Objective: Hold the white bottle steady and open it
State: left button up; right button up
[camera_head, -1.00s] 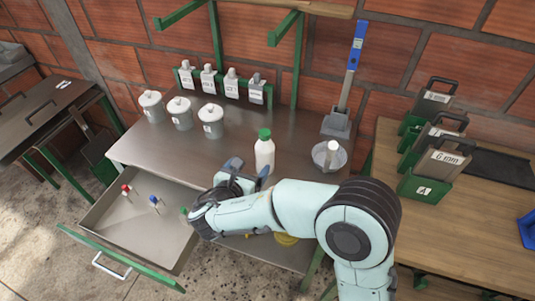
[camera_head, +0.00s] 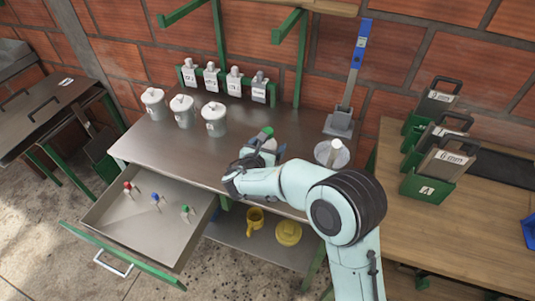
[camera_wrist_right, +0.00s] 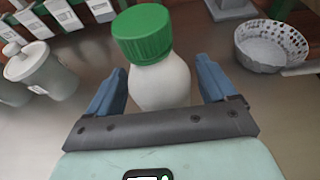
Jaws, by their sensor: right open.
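The white bottle with its green cap (camera_head: 266,133) stands on the metal table, mostly hidden behind my right gripper (camera_head: 264,150) in the head view. In the right wrist view the white bottle (camera_wrist_right: 160,82) stands between the two blue fingers of my right gripper (camera_wrist_right: 168,85), with a visible gap on each side. The green cap (camera_wrist_right: 142,34) is on the bottle. The right gripper is open around the bottle. My left gripper is not in view.
A metal table (camera_head: 160,145) carries several lidded grey pots (camera_head: 183,111) at left. A perforated bowl (camera_head: 332,153) stands right of the bottle. An open drawer (camera_head: 140,222) below holds small coloured-top items.

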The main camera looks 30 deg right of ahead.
jog(key=shift+c, duration=0.3)
jog(key=c, duration=1.2)
notch_tip(320, 180, up, 20)
jog(key=p, duration=0.4)
jog(key=o, duration=0.5)
jog(key=shift+c, duration=0.2)
jog(key=c, duration=0.7)
